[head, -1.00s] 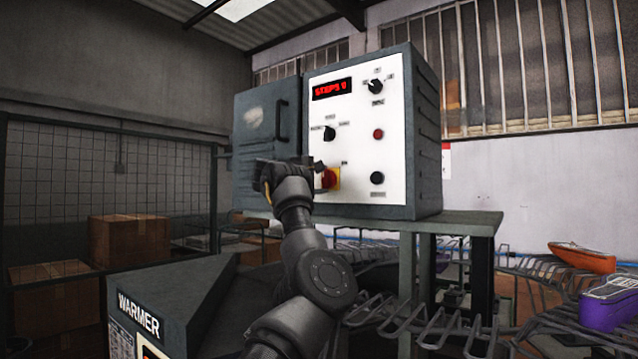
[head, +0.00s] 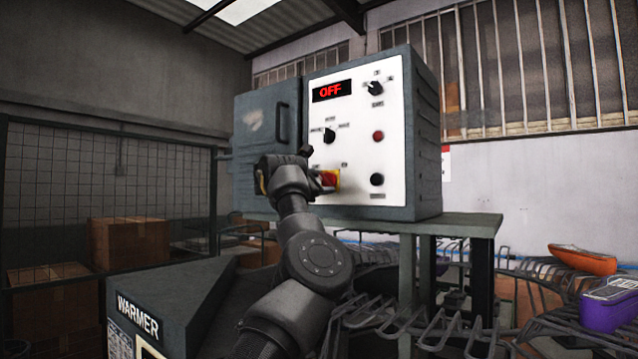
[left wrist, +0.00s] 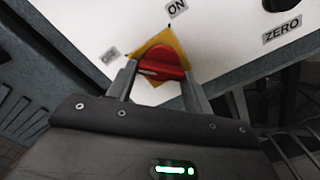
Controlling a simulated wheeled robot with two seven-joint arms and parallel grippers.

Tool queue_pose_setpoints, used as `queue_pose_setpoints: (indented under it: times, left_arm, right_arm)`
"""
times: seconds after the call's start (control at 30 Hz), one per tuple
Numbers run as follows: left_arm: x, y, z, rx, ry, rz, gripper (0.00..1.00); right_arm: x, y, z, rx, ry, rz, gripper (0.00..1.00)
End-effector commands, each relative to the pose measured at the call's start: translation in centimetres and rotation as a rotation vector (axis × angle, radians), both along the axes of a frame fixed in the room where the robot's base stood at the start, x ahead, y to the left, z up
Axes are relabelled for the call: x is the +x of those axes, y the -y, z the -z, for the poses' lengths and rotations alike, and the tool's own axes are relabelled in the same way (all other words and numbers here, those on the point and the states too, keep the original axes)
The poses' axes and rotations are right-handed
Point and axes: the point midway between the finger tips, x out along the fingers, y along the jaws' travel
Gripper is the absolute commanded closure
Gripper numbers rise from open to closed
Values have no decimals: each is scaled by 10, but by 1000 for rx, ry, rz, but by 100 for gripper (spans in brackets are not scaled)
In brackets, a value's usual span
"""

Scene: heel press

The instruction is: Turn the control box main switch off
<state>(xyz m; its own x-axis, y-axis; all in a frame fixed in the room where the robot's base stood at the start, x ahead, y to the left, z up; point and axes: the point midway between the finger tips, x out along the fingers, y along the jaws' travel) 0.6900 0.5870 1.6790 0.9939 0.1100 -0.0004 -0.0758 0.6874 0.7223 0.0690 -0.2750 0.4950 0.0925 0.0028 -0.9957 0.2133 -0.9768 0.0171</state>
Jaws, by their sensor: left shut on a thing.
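The control box (head: 352,137) stands on a bench, its white front panel facing me, and its display (head: 332,91) reads OFF in red. The main switch (head: 328,179) is a red knob on a yellow plate at the panel's lower left. In the left wrist view the red main switch (left wrist: 160,64) sits between the two fingers of my left gripper (left wrist: 162,82), which is shut on it. The ON label (left wrist: 177,8) shows above the plate. In the head view my left gripper (head: 312,170) partly hides the switch. My right gripper is not in view.
Other black knobs and a red button (head: 378,136) sit on the same panel. A WARMER unit (head: 165,300) stands at the lower left. A wire rack (head: 440,325) with an orange shoe (head: 583,260) and a purple item (head: 610,303) is at the right.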

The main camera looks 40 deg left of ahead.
Motion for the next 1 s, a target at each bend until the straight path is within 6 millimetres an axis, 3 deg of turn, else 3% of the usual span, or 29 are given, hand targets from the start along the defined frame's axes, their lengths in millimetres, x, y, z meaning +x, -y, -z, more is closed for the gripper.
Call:
queue_pose_setpoints:
  times: [0.6,0.63,0.77,1.0]
  left_arm:
    - [-1,0,-3,-36,8,-1,72]
    - [-1,0,-3,-36,8,-1,47]
    - [-1,0,-2,-36,8,-1,30]
    - [-1,0,-1,-37,6,-1,27]
  right_arm:
    - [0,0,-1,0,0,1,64]
    - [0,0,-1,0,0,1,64]
    - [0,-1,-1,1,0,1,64]
    - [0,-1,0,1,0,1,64]
